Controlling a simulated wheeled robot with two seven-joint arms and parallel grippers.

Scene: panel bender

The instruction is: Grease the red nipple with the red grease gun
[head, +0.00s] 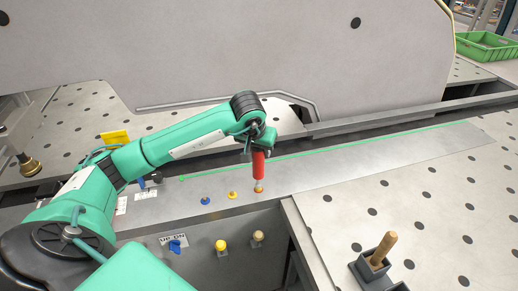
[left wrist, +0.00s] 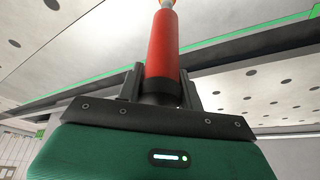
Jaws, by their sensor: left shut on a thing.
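My left gripper (head: 259,149) is shut on the red grease gun (head: 259,166), which hangs nearly upright with its nozzle pointing down. In the left wrist view the gun's red body (left wrist: 162,48) stands between the two fingers (left wrist: 160,88). The nozzle is at a small reddish-orange spot on the metal strip (head: 258,190), which looks like the red nipple, mostly covered by the nozzle. I cannot tell whether they touch. A yellow nipple (head: 232,195) and a blue nipple (head: 205,200) sit to the left on the same strip. My right gripper is out of view.
Below the strip are a yellow-topped item (head: 221,245), a tan-topped item (head: 257,237) and a blue item (head: 175,246). A wooden handle (head: 382,248) stands in a dark holder at the right. A green crate (head: 487,46) is far right. The perforated table (head: 430,195) is mostly clear.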

